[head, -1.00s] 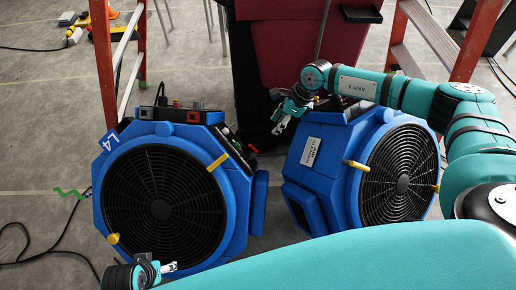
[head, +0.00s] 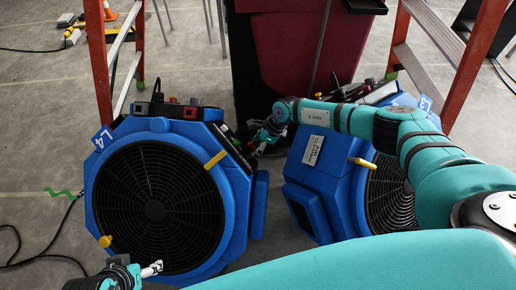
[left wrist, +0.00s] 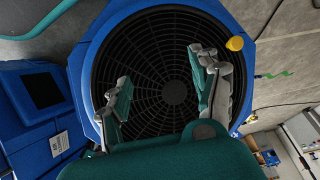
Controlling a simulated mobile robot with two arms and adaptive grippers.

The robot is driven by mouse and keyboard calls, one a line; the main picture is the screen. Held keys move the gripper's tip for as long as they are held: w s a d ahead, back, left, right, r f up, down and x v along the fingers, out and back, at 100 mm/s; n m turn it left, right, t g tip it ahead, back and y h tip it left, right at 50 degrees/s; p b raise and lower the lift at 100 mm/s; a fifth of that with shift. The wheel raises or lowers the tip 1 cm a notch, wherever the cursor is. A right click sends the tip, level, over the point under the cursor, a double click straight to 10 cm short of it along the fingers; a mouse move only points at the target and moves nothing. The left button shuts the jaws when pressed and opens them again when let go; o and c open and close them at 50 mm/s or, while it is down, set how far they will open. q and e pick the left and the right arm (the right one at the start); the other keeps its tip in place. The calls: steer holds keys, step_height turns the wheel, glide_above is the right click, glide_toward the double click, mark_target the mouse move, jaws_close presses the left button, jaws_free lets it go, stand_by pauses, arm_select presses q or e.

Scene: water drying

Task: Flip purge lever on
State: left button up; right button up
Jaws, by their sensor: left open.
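A blue fan unit (head: 238,215) marked L4 stands at left, with a round black grille facing me. Its dark control panel (head: 229,146) runs down the upper right slope. I cannot make out the purge lever for certain. My right gripper (head: 259,146) is beside this panel, in the gap between the two units; its fingers are too small to read, and touching cannot be told. My left gripper (head: 152,269) is low in front of the L4 grille. In the left wrist view it (left wrist: 163,90) is open and empty, its fingers spread before the grille (left wrist: 165,60).
A second blue unit (head: 322,185) stands at right, partly behind my right arm. Yellow knobs (head: 215,160) stick out from the fan fronts. Orange ladders (head: 98,60) stand on both sides behind. A dark red bin (head: 290,50) is behind the gap. Cables lie on the floor at left.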

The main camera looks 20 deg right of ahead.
steer(key=shift+c, duration=0.2)
jaws_close()
